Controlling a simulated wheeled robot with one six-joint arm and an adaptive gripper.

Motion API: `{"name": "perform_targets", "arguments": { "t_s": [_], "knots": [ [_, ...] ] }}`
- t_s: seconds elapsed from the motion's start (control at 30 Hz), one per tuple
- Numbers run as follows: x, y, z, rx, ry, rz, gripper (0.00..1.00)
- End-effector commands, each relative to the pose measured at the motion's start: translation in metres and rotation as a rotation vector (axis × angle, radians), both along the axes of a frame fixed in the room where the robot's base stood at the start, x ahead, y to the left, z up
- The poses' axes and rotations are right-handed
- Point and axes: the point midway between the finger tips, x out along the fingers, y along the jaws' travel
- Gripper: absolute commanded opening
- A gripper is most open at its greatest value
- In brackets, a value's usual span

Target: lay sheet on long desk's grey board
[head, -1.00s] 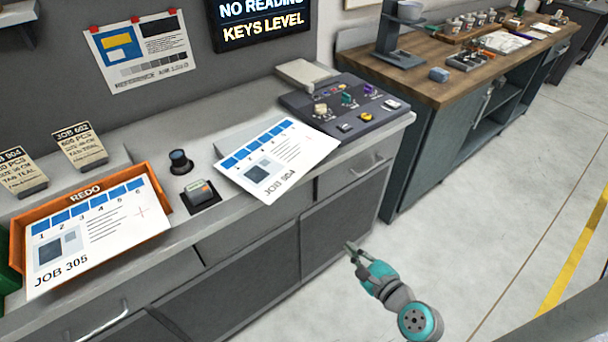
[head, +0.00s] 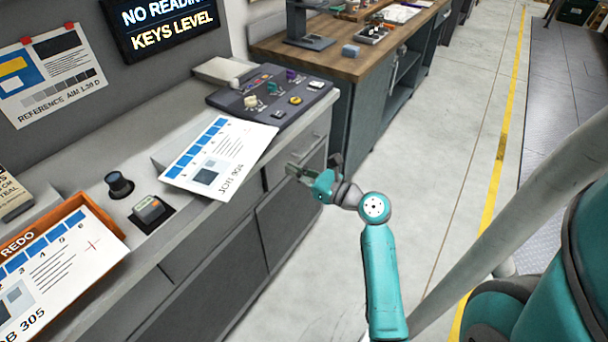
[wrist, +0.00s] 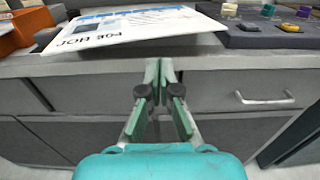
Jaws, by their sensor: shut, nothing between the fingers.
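One white sheet (head: 222,157) with a row of blue squares lies askew on the long grey desk, its near corner sticking out past the front edge. A grey sloped board (head: 163,153) shows only at its edge beneath that sheet. A second sheet, JOB 305 (head: 62,262), lies on the orange REDO tray (head: 88,207). My gripper (head: 291,169) is shut and empty, in front of the desk's drawer fronts and to the right of the first sheet. In the wrist view the gripper (wrist: 160,68) points at the desk edge, just below the sheet (wrist: 135,27), apart from it.
A dark control panel (head: 274,95) with coloured keys stands right of the first sheet. A black knob (head: 119,184) and a small device (head: 150,209) stand between sheet and tray. A wood-topped bench (head: 345,62) is beyond. The floor (head: 425,150) at right is clear.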

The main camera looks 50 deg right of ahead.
Motion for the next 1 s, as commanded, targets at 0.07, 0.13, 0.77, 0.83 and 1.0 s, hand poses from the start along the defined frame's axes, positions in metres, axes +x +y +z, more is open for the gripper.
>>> {"name": "perform_targets", "arguments": {
  "t_s": [0.07,0.13,0.77,0.83,1.0],
  "knots": [
    [0.016,0.002,0.0,0.0,0.0,0.004,0.0],
    [0.029,0.002,0.0,0.0,0.0,0.004,0.0],
    [0.085,0.003,-0.001,0.0,0.001,-0.001,0.0],
    [0.084,0.003,-0.001,0.0,0.001,-0.001,0.0],
    [0.086,0.003,0.0,0.0,0.001,-0.001,0.0]
  ]
}}
